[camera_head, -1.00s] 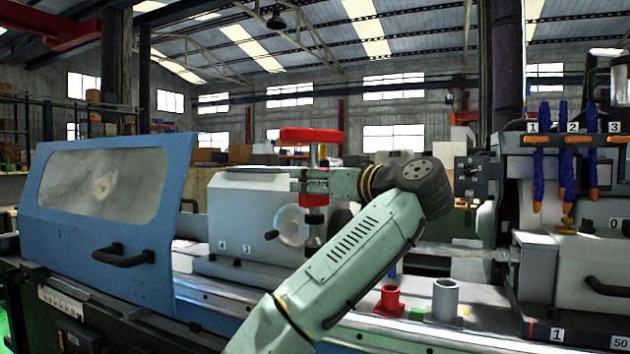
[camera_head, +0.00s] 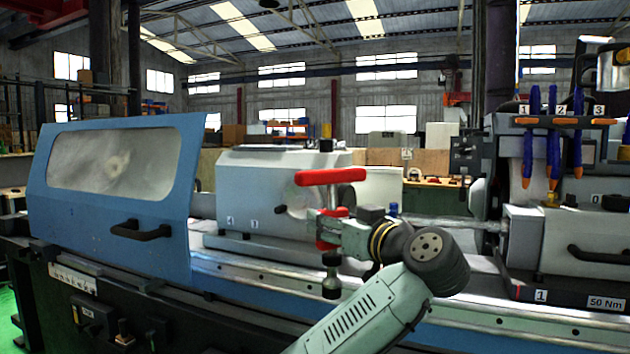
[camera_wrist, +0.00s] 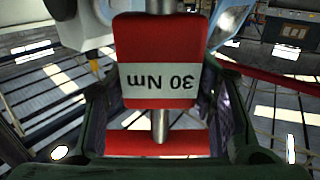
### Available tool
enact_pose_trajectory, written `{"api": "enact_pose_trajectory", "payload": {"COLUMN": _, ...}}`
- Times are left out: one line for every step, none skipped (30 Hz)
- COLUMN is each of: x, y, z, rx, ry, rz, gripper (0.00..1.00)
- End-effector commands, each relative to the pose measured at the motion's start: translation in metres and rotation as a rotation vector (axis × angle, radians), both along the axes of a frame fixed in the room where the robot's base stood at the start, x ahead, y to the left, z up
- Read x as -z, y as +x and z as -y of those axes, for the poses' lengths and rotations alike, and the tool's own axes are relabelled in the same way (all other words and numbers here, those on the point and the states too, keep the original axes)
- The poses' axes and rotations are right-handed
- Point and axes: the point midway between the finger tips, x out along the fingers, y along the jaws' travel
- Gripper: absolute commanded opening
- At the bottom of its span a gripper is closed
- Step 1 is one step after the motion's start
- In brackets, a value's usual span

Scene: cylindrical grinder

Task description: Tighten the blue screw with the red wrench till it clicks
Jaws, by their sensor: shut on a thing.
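The red wrench (camera_head: 330,177) has a red T-shaped handle, a red and white body and a dark socket at its lower end. It hangs upright in front of the grey machine housing. My gripper (camera_head: 326,224) is shut on its body below the handle. In the wrist view my gripper's fingers (camera_wrist: 160,105) flank the red and white block (camera_wrist: 160,60), which reads "30 Nm" upside down. The socket appears free, over the machine's front edge. A small blue thing (camera_head: 393,209) shows behind my arm; I cannot tell whether it is the blue screw.
The blue door (camera_head: 115,195) with a window and black handle stands at left. The grey housing (camera_head: 265,180) is behind the wrench. Blue hoses with orange tips (camera_head: 555,140) hang at right above a grey block (camera_head: 545,240) with a "50 Nm" label. The machine bed (camera_head: 240,258) runs along the front.

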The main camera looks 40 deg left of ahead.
Motion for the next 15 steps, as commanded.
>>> {"api": "enact_pose_trajectory", "payload": {"x": 0.021, "y": 0.001, "z": 0.01, "rx": 0.034, "ry": -0.007, "rz": 0.001, "gripper": 0.0}}
{"api": "enact_pose_trajectory", "payload": {"x": 0.031, "y": 0.002, "z": 0.015, "rx": 0.05, "ry": -0.006, "rz": 0.0, "gripper": 0.0}}
{"api": "enact_pose_trajectory", "payload": {"x": 0.044, "y": 0.003, "z": 0.022, "rx": 0.072, "ry": -0.006, "rz": 0.0, "gripper": 0.0}}
{"api": "enact_pose_trajectory", "payload": {"x": 0.054, "y": 0.003, "z": 0.027, "rx": 0.088, "ry": -0.006, "rz": 0.0, "gripper": 0.0}}
{"api": "enact_pose_trajectory", "payload": {"x": 0.064, "y": 0.004, "z": 0.032, "rx": 0.105, "ry": -0.007, "rz": 0.001, "gripper": 0.0}}
{"api": "enact_pose_trajectory", "payload": {"x": 0.077, "y": 0.004, "z": 0.039, "rx": 0.125, "ry": -0.007, "rz": 0.0, "gripper": 0.0}}
{"api": "enact_pose_trajectory", "payload": {"x": 0.086, "y": 0.005, "z": 0.044, "rx": 0.141, "ry": -0.006, "rz": 0.001, "gripper": 0.0}}
{"api": "enact_pose_trajectory", "payload": {"x": 0.095, "y": 0.005, "z": 0.049, "rx": 0.157, "ry": -0.006, "rz": 0.001, "gripper": 0.0}}
{"api": "enact_pose_trajectory", "payload": {"x": 0.108, "y": 0.006, "z": 0.055, "rx": 0.176, "ry": -0.006, "rz": 0.001, "gripper": 0.0}}
{"api": "enact_pose_trajectory", "payload": {"x": 0.117, "y": 0.006, "z": 0.06, "rx": 0.192, "ry": -0.006, "rz": 0.001, "gripper": 0.0}}
{"api": "enact_pose_trajectory", "payload": {"x": 0.126, "y": 0.006, "z": 0.065, "rx": 0.206, "ry": -0.006, "rz": 0.001, "gripper": 0.0}}
{"api": "enact_pose_trajectory", "payload": {"x": 0.138, "y": 0.007, "z": 0.07, "rx": 0.225, "ry": -0.007, "rz": 0.0, "gripper": 0.0}}
{"api": "enact_pose_trajectory", "payload": {"x": 0.146, "y": 0.007, "z": 0.075, "rx": 0.24, "ry": -0.007, "rz": 0.001, "gripper": 0.0}}
{"api": "enact_pose_trajectory", "payload": {"x": 0.155, "y": 0.008, "z": 0.079, "rx": 0.253, "ry": -0.007, "rz": 0.001, "gripper": 0.0}}
{"api": "enact_pose_trajectory", "payload": {"x": 0.166, "y": 0.009, "z": 0.085, "rx": 0.272, "ry": -0.006, "rz": 0.0, "gripper": 0.0}}
